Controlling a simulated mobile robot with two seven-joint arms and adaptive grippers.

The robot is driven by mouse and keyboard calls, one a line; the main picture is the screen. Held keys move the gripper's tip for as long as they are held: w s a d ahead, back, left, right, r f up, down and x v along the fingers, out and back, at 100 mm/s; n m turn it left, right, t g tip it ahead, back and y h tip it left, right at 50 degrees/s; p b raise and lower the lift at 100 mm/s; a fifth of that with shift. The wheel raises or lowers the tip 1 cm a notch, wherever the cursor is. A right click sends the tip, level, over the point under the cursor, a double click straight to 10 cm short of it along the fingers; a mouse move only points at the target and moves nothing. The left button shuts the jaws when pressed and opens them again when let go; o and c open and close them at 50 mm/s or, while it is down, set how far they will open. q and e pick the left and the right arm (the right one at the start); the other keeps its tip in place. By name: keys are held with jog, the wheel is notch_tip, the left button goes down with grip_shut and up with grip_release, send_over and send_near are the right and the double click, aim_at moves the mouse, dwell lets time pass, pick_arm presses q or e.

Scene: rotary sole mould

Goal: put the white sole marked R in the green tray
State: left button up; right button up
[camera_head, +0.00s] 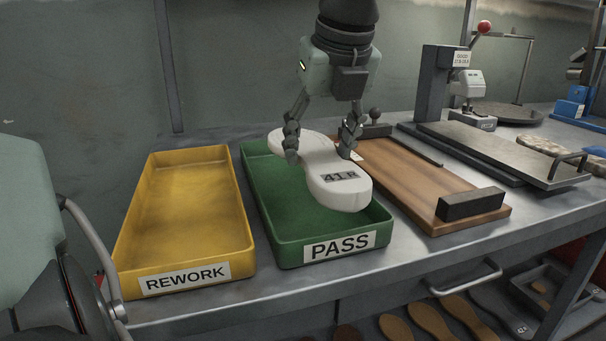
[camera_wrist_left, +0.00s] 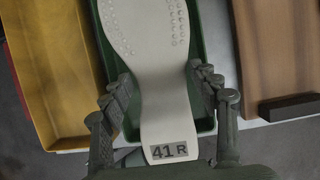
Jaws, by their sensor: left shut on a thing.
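The white sole (camera_head: 335,185) bears a dark label reading "41 R" and is held over the green tray (camera_head: 281,250), which is marked PASS. My left gripper (camera_head: 321,148) comes down from above and is shut on the sole's narrow middle, one finger on each side. In the left wrist view the sole (camera_wrist_left: 150,75) lies between the fingers of my left gripper (camera_wrist_left: 166,105), with the green tray (camera_wrist_left: 209,60) below it. The sole hides much of the tray's floor. I cannot tell whether the sole touches the tray. My right gripper is not in view.
A yellow tray (camera_head: 190,200) marked REWORK stands to the left, empty. A wooden board (camera_head: 410,180) with a dark block (camera_head: 471,204) lies close on the right. A grey press (camera_head: 437,85) with a red knob stands further right. Brown soles (camera_head: 430,320) lie below the bench.

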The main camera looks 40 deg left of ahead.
aim_at(306, 143)
pick_arm(q)
jog(key=w+a+f, duration=0.1)
jog(key=a, duration=0.1)
jog(key=a+f, duration=0.1)
jog(key=a, duration=0.1)
jog(key=w+a+f, duration=0.1)
jog(key=a+f, duration=0.1)
jog(key=shift+w+p, duration=0.35)
jog(key=shift+p, duration=0.05)
notch_tip(306, 143, down, 4)
jog(key=shift+r, duration=0.1)
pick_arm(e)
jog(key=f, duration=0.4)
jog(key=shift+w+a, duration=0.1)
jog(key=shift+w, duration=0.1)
pick_arm(q)
jog(key=o, duration=0.9)
jog(key=shift+o, duration=2.1)
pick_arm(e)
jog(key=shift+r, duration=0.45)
